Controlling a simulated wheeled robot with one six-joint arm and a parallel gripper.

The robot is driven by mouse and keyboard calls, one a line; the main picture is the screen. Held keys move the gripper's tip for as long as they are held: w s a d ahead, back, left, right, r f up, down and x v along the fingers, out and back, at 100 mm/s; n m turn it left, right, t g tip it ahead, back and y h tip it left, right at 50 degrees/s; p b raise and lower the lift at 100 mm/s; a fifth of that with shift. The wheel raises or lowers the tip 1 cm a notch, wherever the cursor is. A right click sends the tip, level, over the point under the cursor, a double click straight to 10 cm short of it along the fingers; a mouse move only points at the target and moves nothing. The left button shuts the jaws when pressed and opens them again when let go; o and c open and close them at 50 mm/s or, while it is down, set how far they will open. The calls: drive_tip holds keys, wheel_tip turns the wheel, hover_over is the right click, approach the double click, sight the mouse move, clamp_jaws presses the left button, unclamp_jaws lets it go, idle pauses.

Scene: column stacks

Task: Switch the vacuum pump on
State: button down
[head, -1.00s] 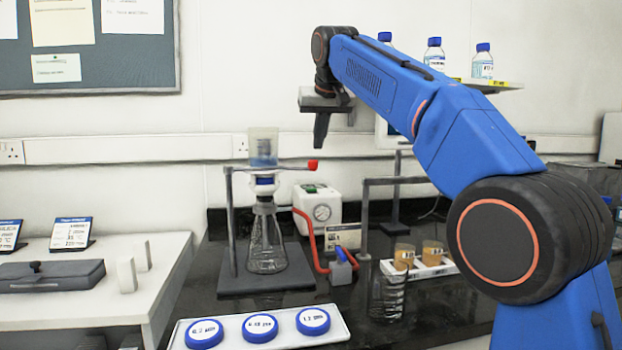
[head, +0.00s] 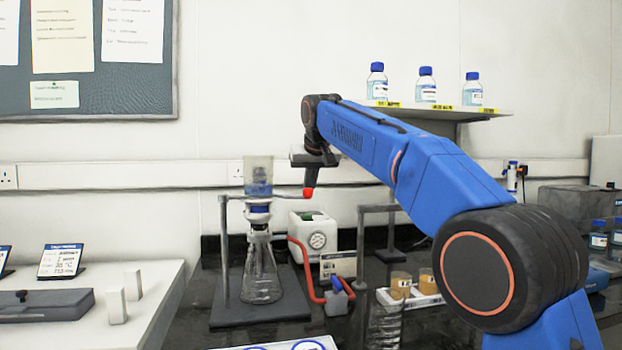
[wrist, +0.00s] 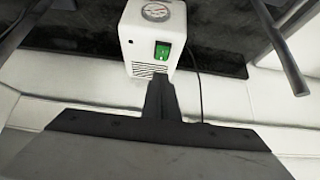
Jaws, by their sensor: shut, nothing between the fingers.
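The vacuum pump (head: 299,230) is a white box with a round dial, standing on the dark bench behind the filter flask. It also shows in the wrist view (wrist: 136,42), with a green rocker switch (wrist: 162,50) beside the dial. My gripper (head: 311,184) is above the pump in the head view, its tip overlapping the red end of the stand's clamp rod. In the wrist view my gripper (wrist: 160,82) has its fingers together, empty, with the tips close to the switch in the picture. I cannot tell whether they touch it.
A glass flask (head: 261,275) with a filter funnel stands on a dark stand base (head: 225,311) in front of the pump. A red hose (head: 305,270) runs from the pump. A second dark stand (head: 361,245) is to the right. A bottle shelf (head: 440,112) is on the wall.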

sight(307, 216)
drive_tip(key=shift+w+f, duration=0.2)
drive_tip(key=shift+f, duration=2.35)
drive_tip(key=shift+s+f+t, duration=0.2)
drive_tip(key=shift+f+t, duration=0.1)
drive_tip(key=shift+f, duration=0.05)
drive_tip(key=shift+w+r, duration=0.1)
drive_tip(key=shift+r, duration=0.65)
